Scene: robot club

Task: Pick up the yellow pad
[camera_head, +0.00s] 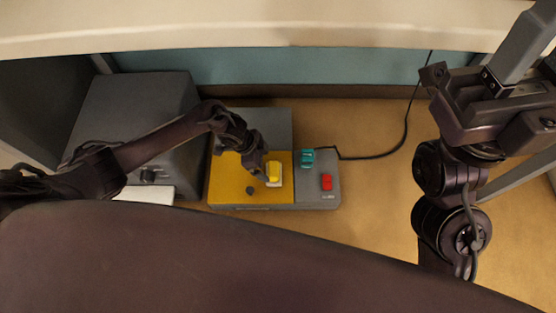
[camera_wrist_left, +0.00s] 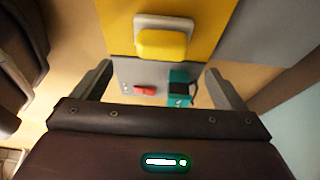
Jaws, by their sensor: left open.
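The yellow pad (camera_head: 273,170) is a small rounded block on a light base, on the yellow panel of a grey console on the floor. In the left wrist view the pad (camera_wrist_left: 163,43) shows beyond the fingertips, roughly centred between them. My left gripper (camera_head: 262,164) is just left of the pad, partly in front of the yellow panel. Its fingers stand wide apart in the left wrist view (camera_wrist_left: 160,78), with nothing held. My right gripper (camera_head: 490,105) is at the upper right, far from the pad; its fingertips are not clear.
A grey box (camera_head: 135,110) stands close at left. A pale shelf edge (camera_head: 260,25) crosses the top. Floor to the right is clear.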

